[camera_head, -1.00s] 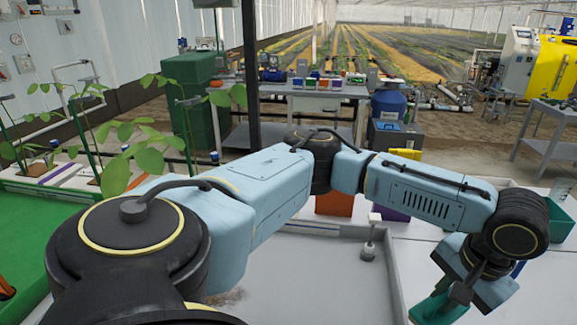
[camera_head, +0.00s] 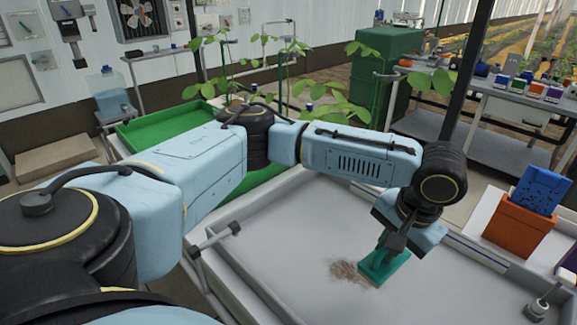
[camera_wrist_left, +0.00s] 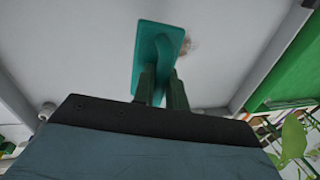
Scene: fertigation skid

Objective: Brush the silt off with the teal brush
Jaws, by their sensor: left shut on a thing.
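The teal brush (camera_head: 384,266) is in my left gripper (camera_head: 392,243), which is shut on it. In the head view the brush is low over the floor of a shallow grey-white tray (camera_head: 300,225), just right of a brown patch of silt (camera_head: 348,272). I cannot tell whether the bristles touch the tray. In the left wrist view the brush (camera_wrist_left: 158,50) shows its flat teal back between the fingers (camera_wrist_left: 160,85), and part of the silt (camera_wrist_left: 186,45) shows beside it. My right gripper is not in view.
An orange box (camera_head: 518,228) with a blue speckled panel (camera_head: 540,188) stands beyond the tray's right side. A green tray (camera_head: 165,128) and plants are behind my arm. The tray floor around the silt is clear.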

